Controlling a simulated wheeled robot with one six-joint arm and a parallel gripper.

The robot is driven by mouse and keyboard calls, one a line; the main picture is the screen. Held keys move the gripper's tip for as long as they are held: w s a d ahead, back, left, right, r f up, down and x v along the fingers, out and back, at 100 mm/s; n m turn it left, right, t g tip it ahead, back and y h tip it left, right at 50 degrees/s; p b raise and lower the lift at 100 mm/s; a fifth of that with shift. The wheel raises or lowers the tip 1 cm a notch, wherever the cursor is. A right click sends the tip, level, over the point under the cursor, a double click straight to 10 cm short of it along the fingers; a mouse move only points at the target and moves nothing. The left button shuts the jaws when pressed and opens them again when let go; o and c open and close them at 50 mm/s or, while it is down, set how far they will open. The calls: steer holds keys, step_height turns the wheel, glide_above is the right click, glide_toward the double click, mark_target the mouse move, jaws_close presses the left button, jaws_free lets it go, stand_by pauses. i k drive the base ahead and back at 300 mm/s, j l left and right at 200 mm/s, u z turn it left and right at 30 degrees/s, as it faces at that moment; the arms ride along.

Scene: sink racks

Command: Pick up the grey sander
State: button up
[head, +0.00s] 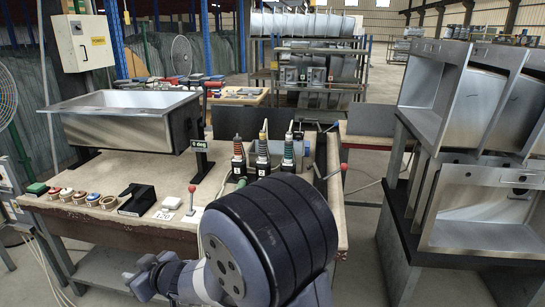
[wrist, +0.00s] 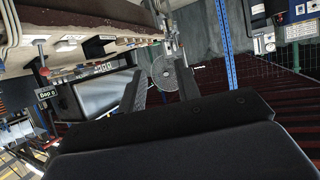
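Three upright hand tools that look like sanders stand in a row on the workbench in the head view. The right one (head: 287,152) has a pale grey-looking lower body and teal bands. I cannot tell for certain which is the grey sander. In the wrist view my gripper (wrist: 160,90) shows two dark fingers spread apart with nothing between them. It is away from the tools, and I cannot make out any sander in that view.
A steel sink (head: 130,118) is raised over the left of the workbench (head: 120,185). A black box (head: 136,200) and several small discs lie along the front edge. Red-knobbed levers (head: 192,188) stick up. Stacked steel sinks (head: 485,210) fill the right. My arm covers the bench's front middle.

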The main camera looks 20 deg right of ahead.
mark_target(263, 161)
steer(key=i+z, duration=0.1)
steer(key=z, duration=0.3)
steer(key=i+j+z, duration=0.1)
steer(key=z, duration=0.25)
steer(key=i+j+z, duration=0.1)
steer(key=z, duration=0.3)
steer(key=i+j+z, duration=0.1)
steer(key=z, duration=0.25)
steer(key=i+j+z, duration=0.1)
steer(key=j, duration=0.25)
steer(key=i+j+z, duration=0.1)
steer(key=i+j, duration=0.15)
steer(key=i+j+z, duration=0.1)
steer(key=j, duration=0.35)
steer(key=i+j+z, duration=0.1)
steer(key=j, duration=0.25)
steer(key=i+j+z, duration=0.1)
steer(key=j, duration=0.25)
steer(key=i, duration=0.05)
